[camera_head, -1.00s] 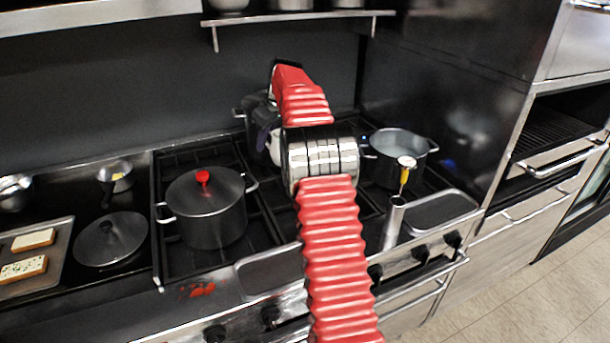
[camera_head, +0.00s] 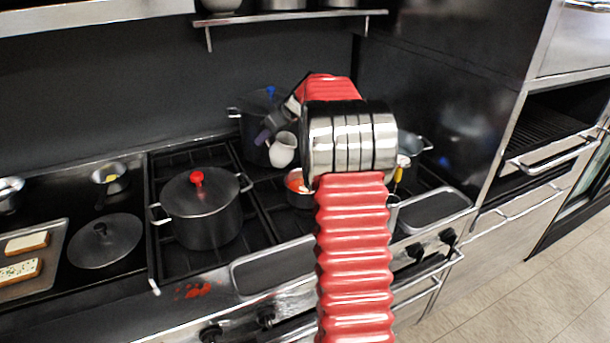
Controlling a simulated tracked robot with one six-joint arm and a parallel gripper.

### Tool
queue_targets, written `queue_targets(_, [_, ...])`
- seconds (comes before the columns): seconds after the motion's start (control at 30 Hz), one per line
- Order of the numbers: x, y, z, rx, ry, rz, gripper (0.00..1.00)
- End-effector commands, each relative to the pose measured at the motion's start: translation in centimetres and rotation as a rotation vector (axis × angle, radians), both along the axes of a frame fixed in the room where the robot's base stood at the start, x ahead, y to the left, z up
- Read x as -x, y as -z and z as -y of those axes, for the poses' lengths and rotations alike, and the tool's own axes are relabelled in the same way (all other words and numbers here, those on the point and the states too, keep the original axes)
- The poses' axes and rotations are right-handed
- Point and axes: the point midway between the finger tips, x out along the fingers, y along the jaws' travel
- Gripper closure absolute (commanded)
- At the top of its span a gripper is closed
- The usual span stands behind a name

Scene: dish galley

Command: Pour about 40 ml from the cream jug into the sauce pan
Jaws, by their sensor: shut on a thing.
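The white cream jug (camera_head: 284,152) is in the middle of the head view, held above the stove and slightly tilted. My gripper (camera_head: 267,136) shows as dark fingers at the jug's upper left, shut on it. My arm hides part of the grip and the jug's right surroundings. A small pan with red sauce, which looks like the sauce pan (camera_head: 299,200), sits on the burner grate below and a little right of the jug. My arm covers its right side. No stream of cream is visible.
A lidded pot with a red knob (camera_head: 202,208) stands left of the pan. A tall dark pot (camera_head: 252,146) stands behind the jug. Another pot (camera_head: 411,147), partly hidden, is at the right. A shelf (camera_head: 290,17) runs above.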

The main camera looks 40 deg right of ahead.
Motion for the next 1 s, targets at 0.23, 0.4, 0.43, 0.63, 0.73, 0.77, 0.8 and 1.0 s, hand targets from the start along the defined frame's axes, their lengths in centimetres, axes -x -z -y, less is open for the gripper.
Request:
queue_targets(0.23, [1.6,-0.3,0.4,-0.033,0.004,0.142,1.0])
queue_targets(0.4, [2.7,-1.6,0.7,-0.055,0.002,0.242,1.0])
queue_targets(0.43, [2.9,-1.9,0.7,-0.059,0.002,0.259,1.0])
queue_targets(0.63, [3.7,-2.1,0.9,-0.088,0.002,0.375,1.0])
queue_targets(0.73, [4.1,-2.3,1.0,-0.099,0.002,0.434,1.0])
queue_targets(0.77, [4.3,-2.2,1.0,-0.107,0.002,0.461,1.0])
queue_targets(0.8, [4.5,-2.2,1.1,-0.115,0.004,0.497,1.0])
queue_targets(1.0, [4.9,-2.8,1.1,-0.132,-0.002,0.597,1.0])
